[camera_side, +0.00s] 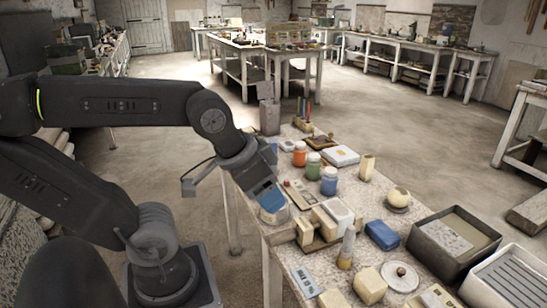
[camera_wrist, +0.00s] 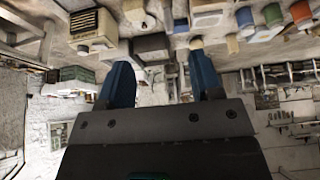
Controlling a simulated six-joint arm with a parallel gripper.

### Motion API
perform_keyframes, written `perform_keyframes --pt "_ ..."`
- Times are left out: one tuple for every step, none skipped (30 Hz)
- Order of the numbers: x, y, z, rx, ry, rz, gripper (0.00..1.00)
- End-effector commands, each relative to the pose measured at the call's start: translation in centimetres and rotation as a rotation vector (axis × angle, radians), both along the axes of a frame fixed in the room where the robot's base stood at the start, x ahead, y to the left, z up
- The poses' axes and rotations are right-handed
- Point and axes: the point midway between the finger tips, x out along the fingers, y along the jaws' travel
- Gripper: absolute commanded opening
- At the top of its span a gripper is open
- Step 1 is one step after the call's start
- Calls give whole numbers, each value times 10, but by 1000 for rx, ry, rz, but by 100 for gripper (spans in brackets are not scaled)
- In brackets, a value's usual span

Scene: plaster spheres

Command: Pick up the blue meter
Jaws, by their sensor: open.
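A small blue block-shaped object (camera_side: 382,235), which looks like the blue meter, lies on the table's right half in the side view. No marking or dial on it can be made out, and I cannot pick it out in the wrist view. My gripper (camera_side: 269,199) is over the table's left edge, apart from the blue object and well to its left. Its blue fingers point down and to the right. In the wrist view my gripper (camera_wrist: 158,60) has its two blue fingers spread wide, with nothing held between them.
A pale round container (camera_side: 274,215) is just below my fingers. A wooden clamp-like block (camera_side: 318,230) lies between them and the blue object. Orange (camera_side: 300,154), green (camera_side: 313,166) and blue (camera_side: 329,181) jars stand behind. A dark-walled tray (camera_side: 425,242) is to the right.

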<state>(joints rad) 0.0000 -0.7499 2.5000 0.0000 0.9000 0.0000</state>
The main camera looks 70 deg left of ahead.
Motion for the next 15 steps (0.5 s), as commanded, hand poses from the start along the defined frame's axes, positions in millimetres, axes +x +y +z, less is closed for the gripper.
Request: perform_keyframes --pt "0 0 0 0 0 0 59" --pt "0 0 0 0 0 0 59" --pt "0 0 0 0 0 0 59" --pt "0 0 0 0 0 0 60" --pt "0 0 0 0 0 0 63" --pt "0 0 0 0 0 0 64" --pt "0 0 0 0 0 0 64" --pt "0 0 0 0 0 0 64" --pt "0 0 0 0 0 0 64" --pt "0 0 0 0 0 0 64" --pt "0 0 0 0 0 0 64" --pt "1 0 0 0 0 2 64" --pt "3 1 1 0 1 8 64" --pt "5 3 3 0 1 18 64" --pt "11 6 6 -1 5 36 64"
